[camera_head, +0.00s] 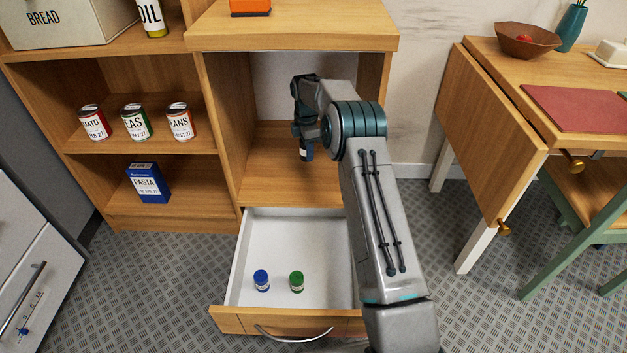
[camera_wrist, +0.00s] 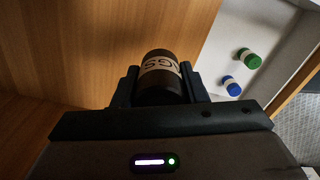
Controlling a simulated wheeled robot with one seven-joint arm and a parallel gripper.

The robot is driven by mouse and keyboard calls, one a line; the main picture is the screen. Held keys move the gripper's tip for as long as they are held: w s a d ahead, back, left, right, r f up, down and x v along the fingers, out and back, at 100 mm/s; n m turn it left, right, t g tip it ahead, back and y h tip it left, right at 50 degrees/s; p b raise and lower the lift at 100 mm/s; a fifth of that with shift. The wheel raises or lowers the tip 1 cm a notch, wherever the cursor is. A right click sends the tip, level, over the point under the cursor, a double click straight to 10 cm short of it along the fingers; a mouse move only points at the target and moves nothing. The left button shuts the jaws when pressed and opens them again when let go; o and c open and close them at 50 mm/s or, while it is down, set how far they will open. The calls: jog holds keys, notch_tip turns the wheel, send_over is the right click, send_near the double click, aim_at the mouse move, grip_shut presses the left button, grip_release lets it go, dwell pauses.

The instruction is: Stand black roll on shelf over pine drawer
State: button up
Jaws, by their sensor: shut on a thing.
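My gripper (camera_head: 305,136) is inside the open niche above the drawer. It is shut on the black roll (camera_wrist: 160,68), which has a pale lettered label and sits between the two fingers in the wrist view. In the head view the roll (camera_head: 306,152) shows only in part below the gripper, looking upright. The wooden shelf (camera_head: 275,190) lies under it; the roll appears to be above the board, but I cannot tell whether it touches. The pine drawer (camera_head: 228,321) below is pulled open. My arm hides the niche's right side.
Cans and a pasta box (camera_head: 148,183) occupy the left shelves. An orange object (camera_head: 250,7) is on the unit's top. A drop-leaf table (camera_head: 490,130) stands right.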

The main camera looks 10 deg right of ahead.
jog(key=w+d+f+n, duration=0.2)
jog(key=w+n, duration=0.1)
jog(key=b, duration=0.5)
send_near(314, 178)
notch_tip(314, 178, down, 6)
jog(key=shift+w+r, duration=0.15)
jog(key=shift+r, duration=0.05)
jog(key=shift+f, duration=0.25)
jog(key=o, duration=1)
jog(key=shift+o, duration=0.2)
jog(key=shift+r, duration=0.1)
